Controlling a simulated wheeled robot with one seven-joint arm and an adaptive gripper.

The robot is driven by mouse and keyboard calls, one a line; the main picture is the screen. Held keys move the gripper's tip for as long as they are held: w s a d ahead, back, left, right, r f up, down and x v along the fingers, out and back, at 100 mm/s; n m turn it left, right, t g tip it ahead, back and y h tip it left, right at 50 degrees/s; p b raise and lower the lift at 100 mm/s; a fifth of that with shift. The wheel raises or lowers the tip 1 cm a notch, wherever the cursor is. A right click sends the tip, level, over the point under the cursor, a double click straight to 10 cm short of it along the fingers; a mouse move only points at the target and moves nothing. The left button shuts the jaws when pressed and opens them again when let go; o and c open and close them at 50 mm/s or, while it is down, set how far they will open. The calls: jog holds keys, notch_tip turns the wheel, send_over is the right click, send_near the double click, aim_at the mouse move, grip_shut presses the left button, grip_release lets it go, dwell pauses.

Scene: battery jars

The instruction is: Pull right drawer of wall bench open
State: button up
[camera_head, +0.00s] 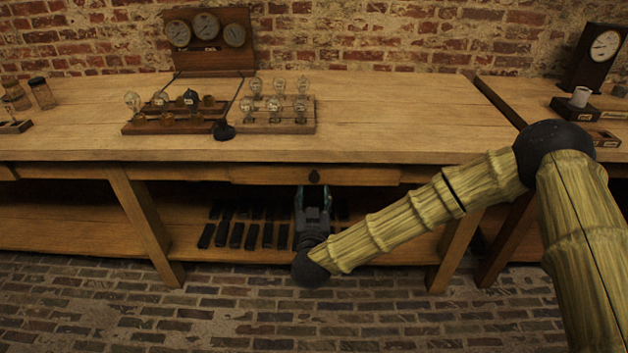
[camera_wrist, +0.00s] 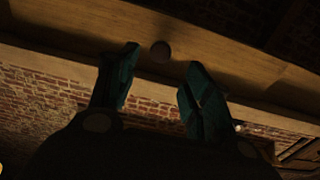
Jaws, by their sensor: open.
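The wooden wall bench (camera_head: 400,146) runs along the brick wall. A closed drawer (camera_head: 262,174) with a dark round knob (camera_head: 314,176) sits under its top, above my gripper. My gripper (camera_head: 313,191) is below and close to the knob, fingers pointing up at the drawer. In the wrist view the knob (camera_wrist: 160,51) lies just beyond the fingertips and between them, on the drawer front (camera_wrist: 225,62). My gripper (camera_wrist: 163,66) is open and empty; the fingers look apart from the knob.
A lower shelf (camera_head: 80,226) carries several dark blocks (camera_head: 236,236) around my gripper. On the top stand bulb boards (camera_head: 277,127), a gauge panel (camera_head: 209,60) and jars (camera_head: 41,93). Bench legs (camera_head: 146,230) flank the shelf. The brick floor (camera_head: 200,320) in front is clear.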

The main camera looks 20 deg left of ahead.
aim_at(314, 179)
jog(key=x, duration=0.9)
jog(key=shift+f+b, duration=0.1)
jog(key=shift+b, duration=0.2)
grip_shut()
